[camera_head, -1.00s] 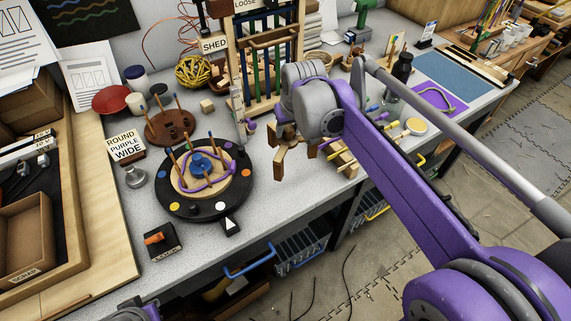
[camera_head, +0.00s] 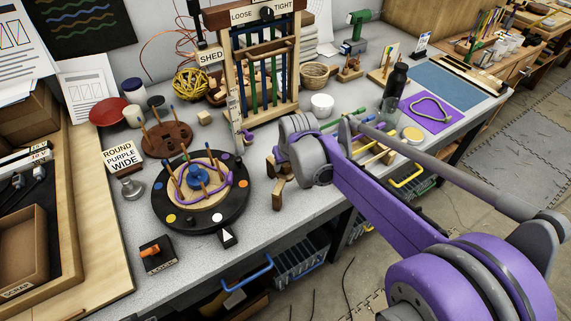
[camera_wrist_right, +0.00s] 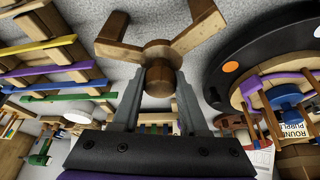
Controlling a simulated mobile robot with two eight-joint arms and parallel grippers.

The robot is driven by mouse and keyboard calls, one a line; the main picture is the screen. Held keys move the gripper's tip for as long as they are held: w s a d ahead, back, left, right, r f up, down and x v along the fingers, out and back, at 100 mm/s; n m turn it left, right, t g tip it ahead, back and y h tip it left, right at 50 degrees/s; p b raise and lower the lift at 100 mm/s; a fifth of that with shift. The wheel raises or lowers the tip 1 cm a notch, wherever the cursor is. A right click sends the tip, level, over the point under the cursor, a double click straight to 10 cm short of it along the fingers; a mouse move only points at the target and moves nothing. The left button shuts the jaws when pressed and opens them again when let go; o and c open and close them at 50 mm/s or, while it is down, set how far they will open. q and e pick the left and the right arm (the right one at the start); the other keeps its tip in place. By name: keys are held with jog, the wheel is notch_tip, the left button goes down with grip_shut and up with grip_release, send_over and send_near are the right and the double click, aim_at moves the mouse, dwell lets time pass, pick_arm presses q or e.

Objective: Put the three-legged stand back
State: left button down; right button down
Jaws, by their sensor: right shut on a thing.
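The three-legged wooden stand (camera_wrist_right: 157,50) fills the top middle of the right wrist view, its brown legs spread from a round hub. My right gripper (camera_wrist_right: 160,92) is shut on that hub, with one grey finger on each side. In the head view the stand (camera_head: 277,193) shows only in part, right of the black turntable; my wrist hides the rest. My right gripper's fingers are largely hidden there too. I cannot tell whether the legs touch the worktop. My left gripper is not in view.
The black turntable (camera_head: 163,214) with a wooden disc, pegs and a purple loop is close left of the stand. A tall wooden rack (camera_head: 234,75) stands behind. A white bowl (camera_head: 322,104) and dark bottle (camera_head: 394,86) are further right. Grey worktop (camera_head: 262,215) is bare near the front edge.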

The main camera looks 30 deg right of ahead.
jog(key=shift+f, duration=0.2)
jog(key=shift+c, duration=2.2)
grip_release()
jog(key=shift+r, duration=0.1)
jog(key=shift+s+r, duration=0.1)
jog(key=shift+r, duration=0.35)
jog(key=d+p+v, duration=0.1)
jog(key=v, duration=1)
jog(key=s+a+f+n, duration=0.1)
jog(key=s+a+f, duration=0.3)
jog(key=s+f, duration=0.2)
jog(key=s+a+f, duration=0.5)
jog(key=s+f, duration=0.2)
jog(key=s, duration=0.4)
jog(key=shift+s+n+t+y, duration=0.3)
jog(key=shift+n+t+y, duration=0.1)
